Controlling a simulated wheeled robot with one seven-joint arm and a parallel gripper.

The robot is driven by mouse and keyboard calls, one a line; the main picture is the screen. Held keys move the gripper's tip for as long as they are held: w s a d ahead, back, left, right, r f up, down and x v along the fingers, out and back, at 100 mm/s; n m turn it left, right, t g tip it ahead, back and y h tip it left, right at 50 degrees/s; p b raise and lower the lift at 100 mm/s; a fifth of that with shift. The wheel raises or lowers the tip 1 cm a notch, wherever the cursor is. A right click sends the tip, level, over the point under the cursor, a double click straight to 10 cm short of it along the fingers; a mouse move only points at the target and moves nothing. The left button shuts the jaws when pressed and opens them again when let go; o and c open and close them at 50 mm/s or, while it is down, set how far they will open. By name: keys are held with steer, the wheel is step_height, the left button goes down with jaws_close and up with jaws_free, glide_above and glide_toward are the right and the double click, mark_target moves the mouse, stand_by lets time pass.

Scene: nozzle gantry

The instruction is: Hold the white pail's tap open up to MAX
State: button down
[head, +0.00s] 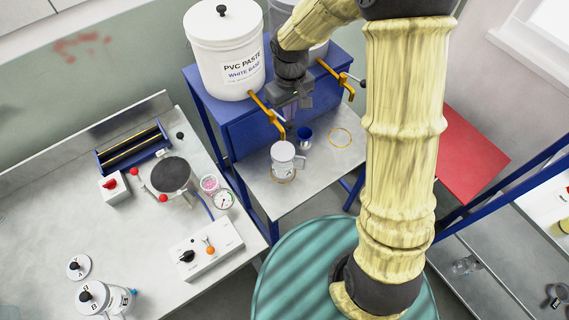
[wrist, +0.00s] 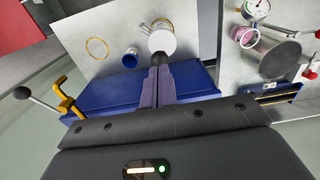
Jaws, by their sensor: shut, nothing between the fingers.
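The white pail (head: 224,50), labelled PVC PASTE WHITE BASE, stands on the blue stand. Its yellow tap (head: 265,112) juts out over a lower shelf. A white handled jug (head: 283,158) stands below the tap; its round white top also shows in the wrist view (wrist: 163,41). I cannot make out a MAX mark or any flow. My gripper (head: 291,116) is shut and empty beside the tap. In the wrist view its fingertips (wrist: 157,70) are at a dark ball (wrist: 156,58), apparently the tap's lever knob; I cannot tell if they touch. The lever is mostly hidden.
A second tap (head: 335,76) with a ball-ended lever is to the right; its pail is largely behind my arm. A blue cup (head: 305,137) and a yellow ring (head: 341,137) are beside the jug. The left bench (head: 135,225) holds a control box (head: 206,250) and pots.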

mark_target(289, 124)
stand_by(0.5)
steer(key=shift+f+b, duration=2.05)
steer(key=shift+f, duration=0.85)
stand_by(4.6)
